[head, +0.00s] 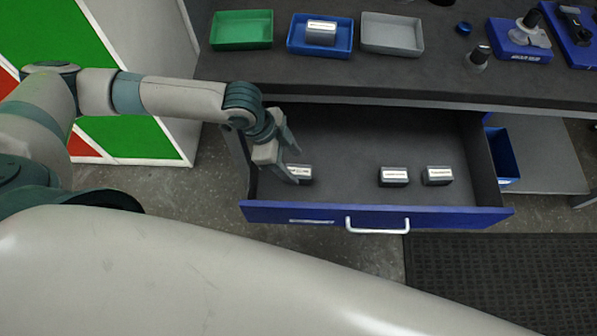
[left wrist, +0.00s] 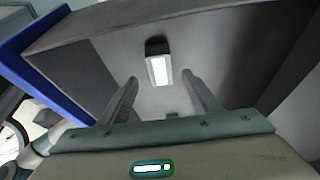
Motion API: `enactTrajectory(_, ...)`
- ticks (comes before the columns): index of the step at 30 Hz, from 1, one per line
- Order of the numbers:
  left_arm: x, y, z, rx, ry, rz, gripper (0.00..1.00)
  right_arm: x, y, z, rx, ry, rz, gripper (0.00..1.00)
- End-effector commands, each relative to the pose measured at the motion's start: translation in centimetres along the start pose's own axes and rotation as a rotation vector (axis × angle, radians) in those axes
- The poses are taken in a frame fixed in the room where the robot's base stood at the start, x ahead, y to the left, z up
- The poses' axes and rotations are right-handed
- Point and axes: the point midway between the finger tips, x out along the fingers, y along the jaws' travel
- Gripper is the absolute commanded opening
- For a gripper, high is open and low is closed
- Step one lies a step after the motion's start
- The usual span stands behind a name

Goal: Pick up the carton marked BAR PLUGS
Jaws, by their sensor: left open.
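Three small grey cartons with white labels stand in the open blue-fronted drawer (head: 270,212). One is at the left (head: 305,172), one right of the middle (head: 394,176) and one further right (head: 438,176). A similar carton (head: 321,37) sits in a blue tray on the bench. The labels are too small to read, so I cannot tell which is BAR PLUGS. My left gripper (head: 297,167) is open at the left carton, partly covering it. In the left wrist view a carton (left wrist: 158,66) shows between and beyond the open fingertips (left wrist: 159,77). My right gripper is not in view.
The bench (head: 300,78) overhangs the drawer's back. A green tray (head: 241,43) and a grey tray (head: 392,50) flank the blue tray (head: 320,50). Tools stand at the bench's right. The drawer has a white handle (head: 377,229). Its floor between the left and middle cartons is clear.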

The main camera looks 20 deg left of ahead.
Motion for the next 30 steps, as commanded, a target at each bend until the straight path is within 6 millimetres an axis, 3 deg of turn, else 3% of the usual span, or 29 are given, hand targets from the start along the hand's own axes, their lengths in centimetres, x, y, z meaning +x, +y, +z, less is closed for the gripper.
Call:
enactTrajectory(11, 0.2, 0.0, 0.0, 0.0, 0.0, 0.0, 0.57, 0.0, 0.0, -0.1, 0.0, 0.001, 0.0, 0.31)
enactTrajectory(24, 4.8, -0.1, 0.4, -0.001, 0.001, 0.002, 0.57, -0.3, -0.5, -0.4, -0.002, 0.038, -0.006, 0.31)
enactTrajectory(30, 5.2, -0.1, 0.4, 0.0, 0.001, 0.0, 0.57, -0.2, -0.5, -0.8, -0.002, 0.048, -0.007, 0.31)
